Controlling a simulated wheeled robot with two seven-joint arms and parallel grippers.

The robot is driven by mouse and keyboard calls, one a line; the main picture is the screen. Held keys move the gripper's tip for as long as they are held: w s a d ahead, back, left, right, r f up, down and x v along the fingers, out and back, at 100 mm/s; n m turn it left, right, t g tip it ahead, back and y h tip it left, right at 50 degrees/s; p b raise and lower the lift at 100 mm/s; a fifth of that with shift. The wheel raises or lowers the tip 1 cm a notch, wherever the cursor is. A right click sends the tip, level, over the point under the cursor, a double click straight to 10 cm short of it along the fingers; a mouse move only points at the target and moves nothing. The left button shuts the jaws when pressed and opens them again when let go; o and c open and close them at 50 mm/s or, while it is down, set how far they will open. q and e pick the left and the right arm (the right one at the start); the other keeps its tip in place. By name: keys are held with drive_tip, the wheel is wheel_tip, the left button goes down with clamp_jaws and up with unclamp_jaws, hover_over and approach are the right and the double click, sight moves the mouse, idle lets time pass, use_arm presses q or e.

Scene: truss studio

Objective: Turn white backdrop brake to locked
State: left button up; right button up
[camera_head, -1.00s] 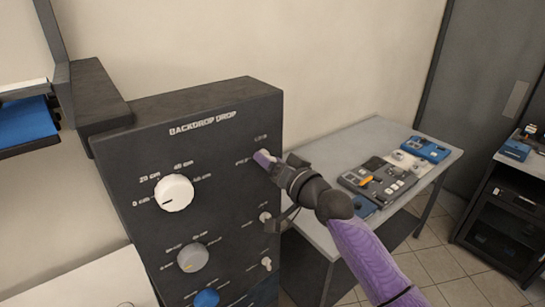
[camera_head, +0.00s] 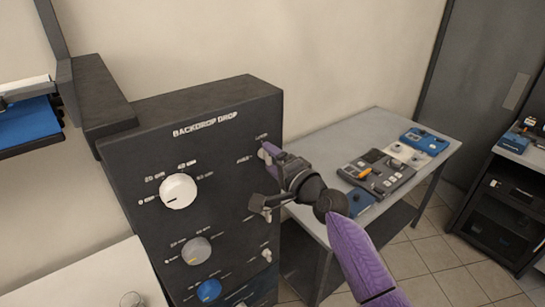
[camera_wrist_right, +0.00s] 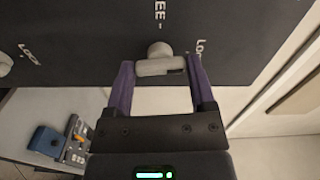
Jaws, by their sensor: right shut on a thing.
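The white backdrop brake (camera_head: 264,153) is a small pale knob with a bar handle at the upper right of the dark panel (camera_head: 140,150). My right gripper (camera_head: 271,157) reaches it from the right. In the right wrist view, the brake (camera_wrist_right: 158,66) sits between my purple fingers, which are shut on the ends of its bar. The bar lies crosswise there, with a dark mark at its right end, on the side of the "Lock" label (camera_wrist_right: 200,47). The "FREE" label (camera_wrist_right: 159,18) is above it, partly cut off. My left gripper is out of view.
The panel also has a white dial (camera_head: 178,190), a grey dial (camera_head: 196,250) and a blue dial (camera_head: 209,290). Another small handle (camera_head: 266,254) is below my right gripper. A table (camera_head: 372,125) with control boxes stands to the right. Tiled floor lies beyond.

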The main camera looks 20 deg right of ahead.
drive_tip(key=shift+m, duration=0.6)
drive_tip(key=o, duration=1.2)
drive_tip(key=v, duration=1)
